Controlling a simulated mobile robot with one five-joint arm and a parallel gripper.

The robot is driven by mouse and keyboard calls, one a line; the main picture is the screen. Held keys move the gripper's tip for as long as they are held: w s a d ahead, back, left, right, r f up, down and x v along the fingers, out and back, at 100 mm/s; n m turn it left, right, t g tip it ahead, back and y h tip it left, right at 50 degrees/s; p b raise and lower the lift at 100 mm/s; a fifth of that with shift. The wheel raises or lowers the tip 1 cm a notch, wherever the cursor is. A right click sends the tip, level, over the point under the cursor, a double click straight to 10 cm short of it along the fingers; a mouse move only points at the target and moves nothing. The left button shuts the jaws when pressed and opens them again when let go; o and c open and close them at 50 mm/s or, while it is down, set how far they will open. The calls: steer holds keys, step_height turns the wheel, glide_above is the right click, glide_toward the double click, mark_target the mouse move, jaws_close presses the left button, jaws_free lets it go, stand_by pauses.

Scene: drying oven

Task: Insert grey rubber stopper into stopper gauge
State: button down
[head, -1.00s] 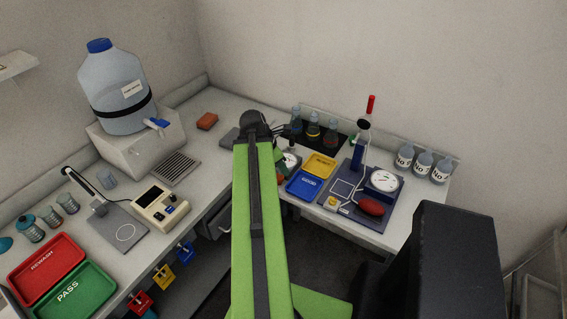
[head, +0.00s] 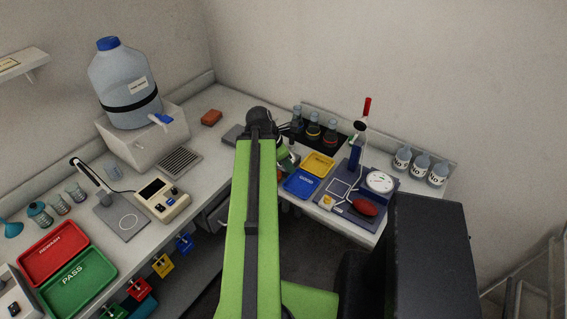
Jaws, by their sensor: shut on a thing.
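My green arm reaches away from me across the middle of the head view. My gripper (head: 280,132) is at its far end, over the back of the bench, mostly hidden by the arm; only small dark parts show at its right. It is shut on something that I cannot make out. I cannot pick out the grey rubber stopper. I cannot surely identify the stopper gauge; a small partly hidden device (head: 286,159) stands just right of the arm's far end. Whether the gripper touches it does not show.
Blue tray (head: 301,186) and yellow tray (head: 318,164) lie right of the arm. Flasks (head: 313,128) stand behind them. A dark board (head: 347,207) carries a dial (head: 380,183) and red bulb (head: 364,208). Bottles (head: 421,166) stand far right. Red tray (head: 52,254) and green tray (head: 78,284) lie left.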

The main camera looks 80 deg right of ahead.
steer(key=shift+s+r+p, duration=0.25)
steer(key=shift+r+p, duration=1.55)
